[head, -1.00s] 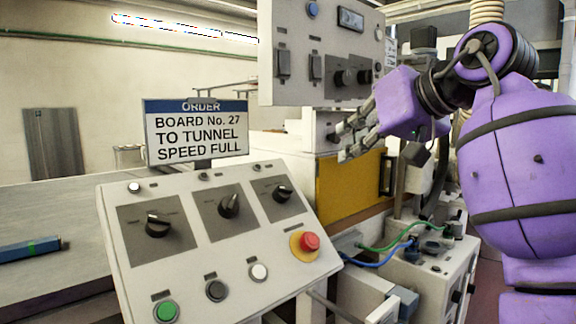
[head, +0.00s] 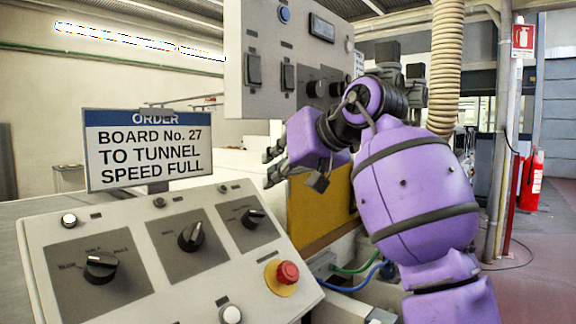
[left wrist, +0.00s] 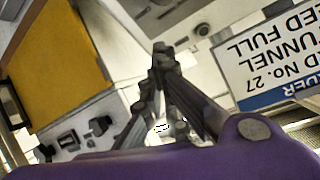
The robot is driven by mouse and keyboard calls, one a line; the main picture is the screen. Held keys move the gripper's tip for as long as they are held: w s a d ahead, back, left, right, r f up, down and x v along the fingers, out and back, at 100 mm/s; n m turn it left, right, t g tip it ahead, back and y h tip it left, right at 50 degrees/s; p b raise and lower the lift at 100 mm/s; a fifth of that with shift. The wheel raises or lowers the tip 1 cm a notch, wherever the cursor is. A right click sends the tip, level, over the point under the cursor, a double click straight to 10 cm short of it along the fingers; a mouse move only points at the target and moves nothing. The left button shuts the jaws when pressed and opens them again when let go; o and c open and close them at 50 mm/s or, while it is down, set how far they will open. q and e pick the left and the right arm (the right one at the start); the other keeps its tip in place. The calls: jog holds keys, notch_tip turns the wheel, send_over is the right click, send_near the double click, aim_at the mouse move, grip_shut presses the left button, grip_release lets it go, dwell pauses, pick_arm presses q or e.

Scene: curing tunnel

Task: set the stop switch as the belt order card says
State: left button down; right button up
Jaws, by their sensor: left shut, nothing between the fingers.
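The order card (head: 148,160) stands behind the sloped control console and reads "BOARD No. 27 TO TUNNEL SPEED FULL". It also shows upside down in the left wrist view (left wrist: 268,62). The console (head: 150,305) carries three black rotary switches: left (head: 100,267), middle (head: 191,236) and right (head: 253,217). Their small labels are mostly too blurred to read. A red mushroom button (head: 288,272) sits on a yellow ring at the console's right. My left gripper (head: 268,168) is shut and empty, above and behind the console's right end. Its fingers meet in the left wrist view (left wrist: 162,52). My right gripper is out of view.
A second, upright panel (head: 262,100) with rocker switches and knobs hangs just above my left gripper. A yellow door (head: 318,212) and green and blue cables are behind and below the gripper. A red fire extinguisher (head: 531,180) stands far right. Space above the console's face is clear.

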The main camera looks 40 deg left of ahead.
aim_at(254, 217)
pick_arm(q)
jog(key=shift+w+a+f+b, duration=0.2)
jog(key=shift+a+f+b, duration=0.15)
jog(key=shift+a+f, duration=0.7)
jog(key=shift+s+d+f, duration=0.5)
jog(key=shift+d+f, duration=0.15)
jog(key=shift+d, duration=0.15)
jog(key=shift+s+d+f+b, duration=0.1)
jog(key=shift+s+d+b, duration=0.1)
jog(key=shift+d+b, duration=0.1)
jog(key=shift+s+f, duration=0.1)
jog(key=shift+f, duration=0.05)
jog(key=shift+a, duration=0.1)
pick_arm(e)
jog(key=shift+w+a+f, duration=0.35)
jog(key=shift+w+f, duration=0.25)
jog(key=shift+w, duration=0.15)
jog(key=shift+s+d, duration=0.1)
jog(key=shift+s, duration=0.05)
